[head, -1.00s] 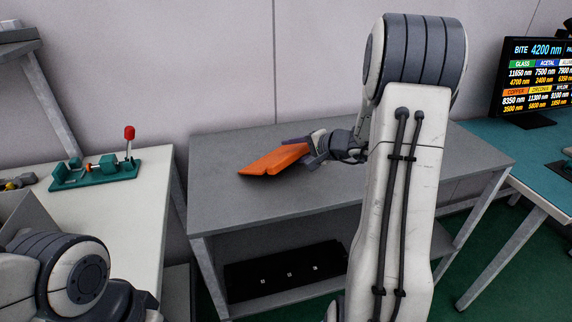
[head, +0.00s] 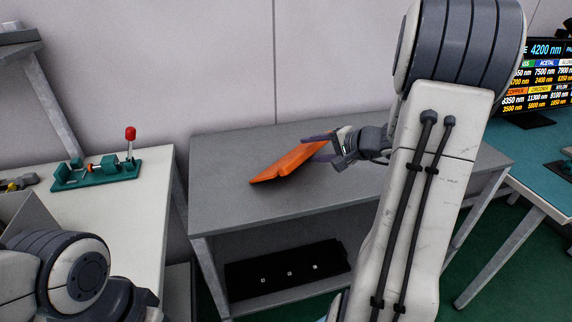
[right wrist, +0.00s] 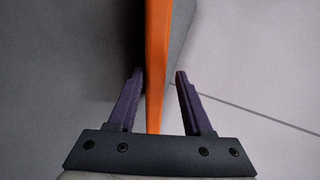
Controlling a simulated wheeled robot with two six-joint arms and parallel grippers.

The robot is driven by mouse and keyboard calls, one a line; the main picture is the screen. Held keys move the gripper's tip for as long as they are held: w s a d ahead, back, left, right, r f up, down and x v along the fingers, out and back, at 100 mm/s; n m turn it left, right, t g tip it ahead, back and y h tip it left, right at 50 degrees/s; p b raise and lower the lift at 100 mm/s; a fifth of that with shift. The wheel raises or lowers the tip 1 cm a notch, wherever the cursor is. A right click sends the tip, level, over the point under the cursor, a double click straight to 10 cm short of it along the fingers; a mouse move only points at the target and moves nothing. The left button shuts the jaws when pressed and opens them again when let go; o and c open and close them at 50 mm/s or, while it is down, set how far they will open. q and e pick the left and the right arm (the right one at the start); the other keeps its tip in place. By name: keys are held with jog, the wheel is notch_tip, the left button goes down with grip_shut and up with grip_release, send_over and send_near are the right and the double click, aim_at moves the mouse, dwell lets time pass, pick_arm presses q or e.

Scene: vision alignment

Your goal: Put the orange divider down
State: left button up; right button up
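The orange divider (head: 285,164) is at the grey bench (head: 225,205), its lower left end close to the bench top and its right end higher, at my right gripper. I cannot tell whether it rests fully on the bench. My right gripper (head: 318,147) reaches it from the right. In the right wrist view, the divider (right wrist: 156,70) runs edge-on between the two purple fingers (right wrist: 160,95). The fingers are apart, with a clear gap on the right side and a narrow one on the left. My left gripper is out of view; only part of that arm shows at lower left.
A white table at left holds a green fixture (head: 97,172) with a red knob. A black panel (head: 287,270) lies on the bench's lower shelf. A screen (head: 545,75) stands on the teal table at right. The bench top left of the divider is clear.

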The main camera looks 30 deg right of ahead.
notch_tip(320, 180, up, 7)
jog(key=s+p, duration=0.2)
jog(key=p, duration=0.2)
jog(key=shift+s+d+r, duration=0.2)
jog(key=shift+s+d, duration=0.05)
jog(key=shift+d, duration=0.15)
jog(key=s+a+f+n+g+y+p, duration=0.15)
jog(key=a+n+g, duration=0.25)
jog(key=a, duration=0.8)
jog(key=s+a+f+n+g+y, duration=0.1)
jog(key=s+a+n+g+y, duration=0.2)
jog(key=a, duration=0.8)
jog(key=s+a+f+n+g+h, duration=0.1)
jog(key=s+a+n+g+h, duration=0.1)
jog(key=s+a+n, duration=0.3)
jog(key=s+a+f+n+g+h+p, duration=0.1)
jog(key=s+a+n+g+h, duration=0.1)
jog(key=s+a+n+h, duration=0.3)
jog(key=s+a+n, duration=0.1)
jog(key=s+n, duration=0.3)
jog(key=s, duration=0.4)
jog(key=shift+s+a+n+g, duration=0.15)
jog(key=shift+s+n+g, duration=0.15)
jog(key=shift+s+n, duration=0.1)
